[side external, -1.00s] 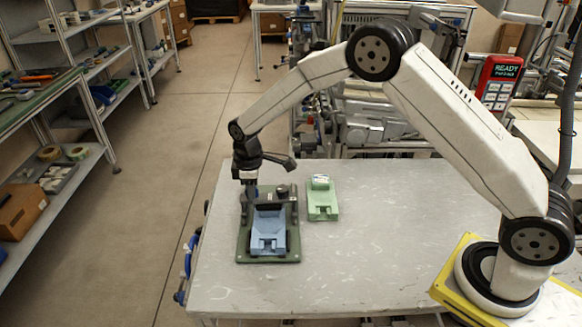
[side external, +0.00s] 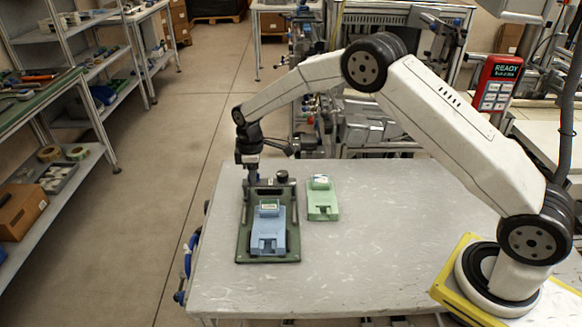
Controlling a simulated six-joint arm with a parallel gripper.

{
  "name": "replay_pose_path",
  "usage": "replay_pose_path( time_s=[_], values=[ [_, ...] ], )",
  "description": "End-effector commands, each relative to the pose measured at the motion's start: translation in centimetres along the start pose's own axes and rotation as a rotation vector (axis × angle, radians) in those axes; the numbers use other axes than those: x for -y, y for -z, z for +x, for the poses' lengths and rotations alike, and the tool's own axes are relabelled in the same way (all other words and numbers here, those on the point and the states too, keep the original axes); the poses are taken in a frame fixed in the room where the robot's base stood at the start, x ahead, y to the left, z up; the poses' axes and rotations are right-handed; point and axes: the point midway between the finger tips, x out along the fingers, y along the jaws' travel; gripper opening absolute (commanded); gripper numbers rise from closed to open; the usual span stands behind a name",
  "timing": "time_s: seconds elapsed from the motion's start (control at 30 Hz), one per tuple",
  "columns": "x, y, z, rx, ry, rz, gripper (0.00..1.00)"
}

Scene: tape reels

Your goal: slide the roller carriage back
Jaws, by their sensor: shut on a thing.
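The roller carriage (side external: 270,189) is a dark bar lying across the back part of a dark green base plate (side external: 243,236). A dark round knob (side external: 282,177) stands at its right end. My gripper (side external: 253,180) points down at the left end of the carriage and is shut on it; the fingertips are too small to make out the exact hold. A blue block (side external: 268,236) lies on the plate in front of the carriage. A pale label-like piece (side external: 269,206) shows at the block's back end, clear of the carriage.
A light green block (side external: 322,205) with a pale piece at its back lies on the grey table (side external: 390,265), right of the plate. The table's right and front areas are clear. The table's left edge is close to the plate.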

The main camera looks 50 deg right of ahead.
Motion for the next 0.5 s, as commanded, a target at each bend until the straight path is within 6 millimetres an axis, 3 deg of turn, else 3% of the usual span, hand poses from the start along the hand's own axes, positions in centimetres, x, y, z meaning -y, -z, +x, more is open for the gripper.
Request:
replay_pose_path(
  time_s=[0.2,0.5],
  values=[
    [-2.1,0.1,0.0,-0.004,-0.002,0.001,0.0],
    [-2.6,0.1,-0.1,-0.007,-0.008,0.0,0.0]
  ],
)
